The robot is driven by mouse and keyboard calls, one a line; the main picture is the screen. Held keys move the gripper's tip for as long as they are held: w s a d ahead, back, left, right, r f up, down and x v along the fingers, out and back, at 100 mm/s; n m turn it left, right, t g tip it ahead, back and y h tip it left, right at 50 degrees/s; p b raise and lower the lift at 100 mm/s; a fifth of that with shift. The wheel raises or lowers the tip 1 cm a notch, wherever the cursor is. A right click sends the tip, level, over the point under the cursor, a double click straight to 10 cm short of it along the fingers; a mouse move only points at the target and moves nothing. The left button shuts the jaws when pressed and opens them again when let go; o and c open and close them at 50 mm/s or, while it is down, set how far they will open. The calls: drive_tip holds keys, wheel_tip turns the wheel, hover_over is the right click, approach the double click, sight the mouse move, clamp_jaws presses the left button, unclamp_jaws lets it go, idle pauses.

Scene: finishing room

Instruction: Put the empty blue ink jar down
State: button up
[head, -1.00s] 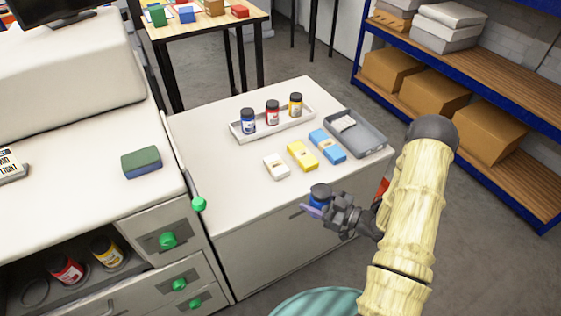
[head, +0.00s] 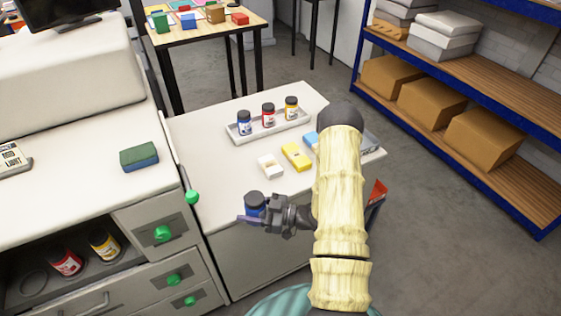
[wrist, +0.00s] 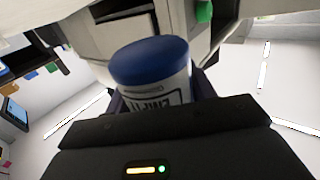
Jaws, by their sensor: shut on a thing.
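My gripper (head: 262,212) is shut on the blue ink jar (head: 254,202), near the front edge of the white counter (head: 215,185) in the head view. In the wrist view the jar (wrist: 152,70) has a blue lid, and a white label with dark lettering, partly hidden by the gripper. A white tray (head: 236,137) on the counter holds another blue jar (head: 244,122), a red jar (head: 268,114) and a yellow jar (head: 291,107). An open compartment at lower left holds a red jar (head: 66,262) and a yellow jar (head: 104,246), beside an empty round recess (head: 34,283).
A white block (head: 270,166), a yellow block (head: 296,156) and a blue one (head: 310,140) lie on the counter; my arm partly hides the grey tray (head: 371,142). A green-topped sponge (head: 139,156) lies on the left machine. A green-knobbed lever (head: 192,197) stands between machine and counter.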

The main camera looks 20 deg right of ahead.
drive_tip(key=shift+a, duration=0.4)
drive_tip(key=w+d+r+m+t+h+b, duration=0.1)
drive_tip(key=w+d+m+t+h+b, duration=0.2)
drive_tip(key=w+d+m+h, duration=0.3)
drive_tip(key=w+d+r+m+t+h+b, duration=0.2)
drive_tip(key=w+d+m+t+h+b, duration=0.2)
drive_tip(key=w+d+h, duration=0.5)
drive_tip(key=d+m+h+b, duration=0.1)
drive_tip(key=d+m, duration=0.1)
drive_tip(key=d, duration=0.5)
drive_tip(key=shift+d+r, duration=0.2)
drive_tip(key=shift+d, duration=0.2)
drive_tip(key=shift+f, duration=2.9)
